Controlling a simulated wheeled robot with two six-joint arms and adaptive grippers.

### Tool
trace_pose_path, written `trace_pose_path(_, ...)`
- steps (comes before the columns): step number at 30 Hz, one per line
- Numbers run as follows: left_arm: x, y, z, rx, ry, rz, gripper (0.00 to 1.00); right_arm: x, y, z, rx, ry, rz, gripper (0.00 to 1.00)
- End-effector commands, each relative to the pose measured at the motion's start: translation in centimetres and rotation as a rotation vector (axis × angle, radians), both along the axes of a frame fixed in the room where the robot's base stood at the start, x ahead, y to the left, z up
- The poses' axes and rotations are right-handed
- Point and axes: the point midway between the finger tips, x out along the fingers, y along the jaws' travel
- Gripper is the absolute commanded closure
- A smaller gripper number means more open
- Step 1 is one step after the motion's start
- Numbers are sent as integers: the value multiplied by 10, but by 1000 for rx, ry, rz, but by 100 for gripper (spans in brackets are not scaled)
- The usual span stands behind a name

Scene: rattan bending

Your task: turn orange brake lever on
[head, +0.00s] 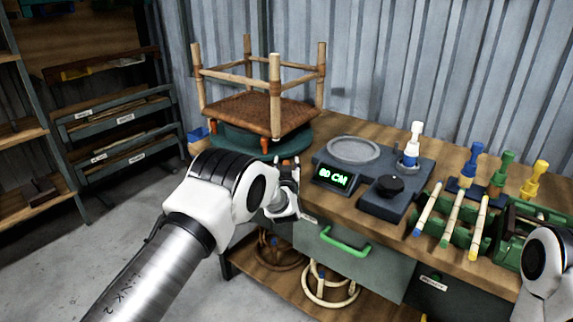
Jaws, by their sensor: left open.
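A rattan stool frame (258,107) sits on a round green turntable (235,142) at the back left of the workbench. Small orange parts (264,145) show at the turntable's front edge; one may be the brake lever, but they are too small to tell apart. My left gripper (291,172) is open and empty, just in front of the turntable's right front edge, with its fingers pointing up. My left arm hides part of the turntable's front. My right arm shows at the lower right, and its gripper is out of view.
A dark device with a green display (333,177) and a black knob (389,186) stands right of my left gripper. Green racks with rods (452,219) and several coloured clamps stand further right. A drawer with a green handle (345,243) is below.

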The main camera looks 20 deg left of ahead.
Motion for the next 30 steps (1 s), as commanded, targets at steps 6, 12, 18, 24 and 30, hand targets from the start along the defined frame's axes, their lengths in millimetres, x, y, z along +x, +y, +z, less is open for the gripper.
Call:
trace_pose_path(6,2,0,1,0,-1,0,52,0,0,0,0,0,0,60)
trace_pose_path(12,2,0,1,0,-1,0,100,0,0,0,0,0,0,60)
trace_pose_path(18,1,0,0,0,-1,-2,100,0,0,0,0,0,0,60)
trace_pose_path(24,1,0,-1,2,1,-35,100,0,0,-3,0,0,0,60)
trace_pose_path(30,2,-1,-1,2,1,-130,100,0,0,-9,0,0,0,60)
